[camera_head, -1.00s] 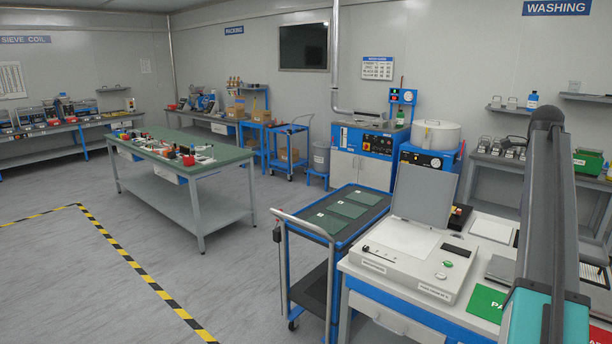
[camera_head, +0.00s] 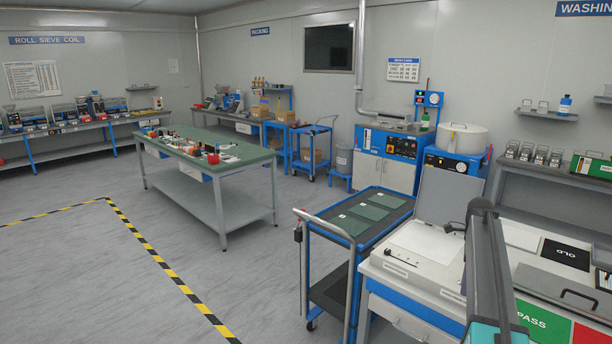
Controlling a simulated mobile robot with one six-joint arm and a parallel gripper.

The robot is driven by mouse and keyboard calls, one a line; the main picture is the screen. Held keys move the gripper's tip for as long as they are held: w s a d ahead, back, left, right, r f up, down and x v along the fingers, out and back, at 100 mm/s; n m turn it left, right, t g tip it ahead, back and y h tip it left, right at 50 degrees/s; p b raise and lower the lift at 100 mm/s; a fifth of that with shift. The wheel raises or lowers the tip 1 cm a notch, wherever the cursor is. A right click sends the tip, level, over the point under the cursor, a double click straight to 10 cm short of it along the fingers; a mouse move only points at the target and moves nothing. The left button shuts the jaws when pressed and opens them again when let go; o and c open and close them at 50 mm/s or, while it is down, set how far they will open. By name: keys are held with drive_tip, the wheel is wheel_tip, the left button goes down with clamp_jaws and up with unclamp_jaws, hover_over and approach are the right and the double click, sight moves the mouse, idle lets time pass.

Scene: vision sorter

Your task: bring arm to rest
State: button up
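My arm shows at the lower right in the head view as a grey link (camera_head: 487,262) with a teal part (camera_head: 482,334) at its base. The link rises in front of the white bench at the right. My gripper is not in the frame, so I cannot see its fingers or whether it holds anything.
A blue trolley (camera_head: 318,230) with green mats stands left of the white vision sorter machine (camera_head: 420,248), whose lid is raised. A green PASS area (camera_head: 543,322) lies to the right. A green-topped table (camera_head: 205,165) stands further back. Grey floor (camera_head: 150,265) with striped tape is clear.

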drive_tip(key=s+a+f+n+g, duration=0.1)
drive_tip(key=s+a+f+n, duration=0.1)
drive_tip(key=s+a+f, duration=0.5)
drive_tip(key=s+a+f+n+g, duration=0.1)
drive_tip(key=s+a+f+n, duration=0.15)
drive_tip(key=a+f, duration=0.8)
drive_tip(key=s+a+f+n+g, duration=0.15)
drive_tip(key=s+a+f, duration=0.4)
drive_tip(key=f, duration=0.75)
drive_tip(key=s+a+f+n, duration=0.4)
drive_tip(key=s+n, duration=0.2)
drive_tip(key=s, duration=0.5)
drive_tip(key=s+a+f+n, duration=0.3)
drive_tip(key=s+f+n, duration=0.2)
drive_tip(key=s, duration=0.5)
drive_tip(key=s+a+f+n, duration=0.4)
drive_tip(key=s+n, duration=0.3)
drive_tip(key=s, duration=0.4)
drive_tip(key=shift+s+a+f+g, duration=0.35)
drive_tip(key=shift+f, duration=0.2)
drive_tip(key=shift+a, duration=0.1)
